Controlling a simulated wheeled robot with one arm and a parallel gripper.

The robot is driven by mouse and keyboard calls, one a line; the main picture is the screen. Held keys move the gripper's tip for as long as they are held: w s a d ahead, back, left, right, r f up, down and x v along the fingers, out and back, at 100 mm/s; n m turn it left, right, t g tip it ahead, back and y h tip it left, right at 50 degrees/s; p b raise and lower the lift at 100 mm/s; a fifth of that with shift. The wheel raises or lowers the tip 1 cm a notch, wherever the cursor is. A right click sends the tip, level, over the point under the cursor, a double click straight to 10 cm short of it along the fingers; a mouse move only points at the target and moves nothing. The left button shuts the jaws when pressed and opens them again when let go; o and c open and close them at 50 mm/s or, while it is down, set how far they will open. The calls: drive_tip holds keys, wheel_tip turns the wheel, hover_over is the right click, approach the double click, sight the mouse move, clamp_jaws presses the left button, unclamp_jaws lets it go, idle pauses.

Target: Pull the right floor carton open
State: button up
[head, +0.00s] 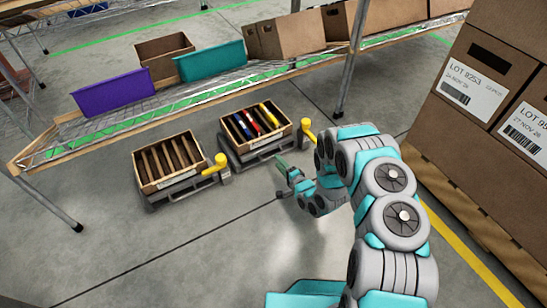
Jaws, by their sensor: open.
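The right floor carton (259,143) is an open-topped brown box with upright blue, red, white and yellow things inside. It rests on a low grey tilted stand (262,155) on the floor under the shelf. A yellow knob (307,133) rises at the stand's right side. My gripper (280,162) is in front of the carton's right end, below and left of the knob. It is small in view, open, and appears empty. I cannot tell whether it touches the stand.
A left floor carton (176,178) with brown dividers stands on a similar stand with a yellow knob (219,161). The shelf above holds purple (113,95) and teal (212,62) bins. Stacked labelled boxes (480,75) stand at right. Floor in front is clear.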

drive_tip(key=x, duration=0.5)
drive_tip(key=shift+w+b, duration=0.1)
drive_tip(key=shift+b, duration=0.2)
drive_tip(key=shift+c, duration=0.3)
clamp_jaws()
idle(0.8)
